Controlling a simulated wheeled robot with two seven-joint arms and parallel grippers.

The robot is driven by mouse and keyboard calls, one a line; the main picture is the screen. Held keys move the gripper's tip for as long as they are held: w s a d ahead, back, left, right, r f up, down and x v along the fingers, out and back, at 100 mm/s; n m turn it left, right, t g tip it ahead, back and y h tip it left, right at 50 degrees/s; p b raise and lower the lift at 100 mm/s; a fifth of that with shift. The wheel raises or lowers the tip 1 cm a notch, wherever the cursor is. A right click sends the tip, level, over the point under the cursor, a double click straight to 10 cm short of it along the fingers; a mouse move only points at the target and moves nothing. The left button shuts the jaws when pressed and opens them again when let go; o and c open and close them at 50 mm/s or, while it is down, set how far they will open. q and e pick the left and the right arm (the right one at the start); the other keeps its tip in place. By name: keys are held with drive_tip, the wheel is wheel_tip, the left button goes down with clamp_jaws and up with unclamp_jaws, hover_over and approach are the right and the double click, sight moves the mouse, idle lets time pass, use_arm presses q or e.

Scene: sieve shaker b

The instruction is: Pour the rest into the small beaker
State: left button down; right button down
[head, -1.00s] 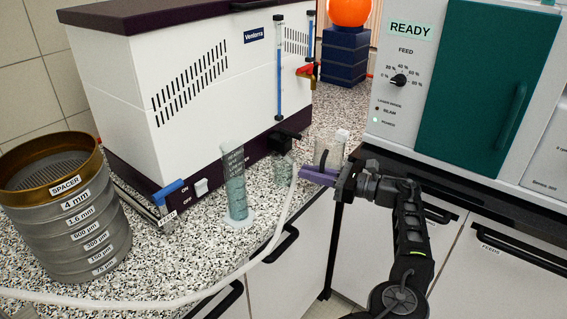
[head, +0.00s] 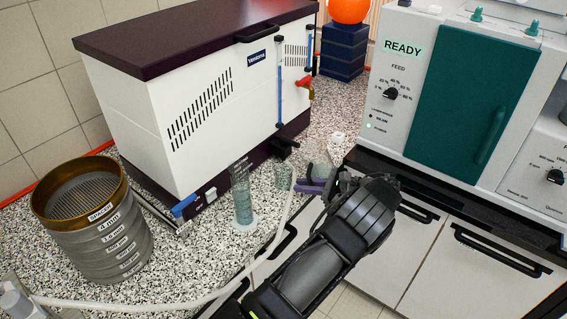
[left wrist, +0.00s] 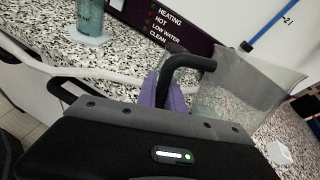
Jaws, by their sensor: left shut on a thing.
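My left gripper (head: 309,187) has purple fingertips and is shut on the black handle of a clear glass beaker (head: 319,158). The left wrist view shows the held beaker (left wrist: 250,85) with some pale greenish liquid low inside; it looks tilted, by how much I cannot tell. The small beaker (head: 283,177) stands on the counter just left of the held beaker, below the bath's black spout. In the left wrist view my gripper (left wrist: 172,95) hides part of the handle, and I cannot make out the small beaker clearly. My right gripper is not in view.
A measuring cylinder (head: 242,200) with blue-green liquid stands left of the small beaker. A pale hose (head: 200,297) runs along the counter's front edge. The white bath (head: 200,95) stands behind, a sieve stack (head: 98,235) at left, and the READY machine (head: 455,110) at right.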

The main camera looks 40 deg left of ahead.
use_arm(q)
drive_tip(key=shift+s+a+f+n+h, duration=0.15)
drive_tip(key=shift+n+h, duration=0.15)
drive_tip(key=shift+h, duration=0.1)
wheel_tip(320, 180, up, 3)
drive_tip(key=shift+s+a+n+t+h+b, duration=0.1)
drive_tip(key=shift+n+t+h+b, duration=0.2)
drive_tip(key=shift+t+h+b, duration=0.25)
drive_tip(key=f+b, duration=0.2)
drive_tip(key=b, duration=0.1)
drive_tip(key=shift+t+h, duration=0.25)
drive_tip(key=shift+t, duration=0.1)
drive_tip(key=shift+w+f+n+h+b, duration=0.2)
drive_tip(key=shift+f+n+h+b, duration=0.1)
drive_tip(key=shift+f+b, duration=0.3)
drive_tip(key=shift+d+r+t+p, duration=0.2)
drive_tip(key=shift+t+p, duration=0.1)
drive_tip(key=shift+f, duration=0.1)
drive_tip(key=shift+w, duration=0.15)
drive_tip(key=shift+d+h, duration=0.1)
drive_tip(key=shift+h, duration=0.3)
drive_tip(key=shift+w+t, duration=0.1)
drive_tip(key=shift+t, duration=0.2)
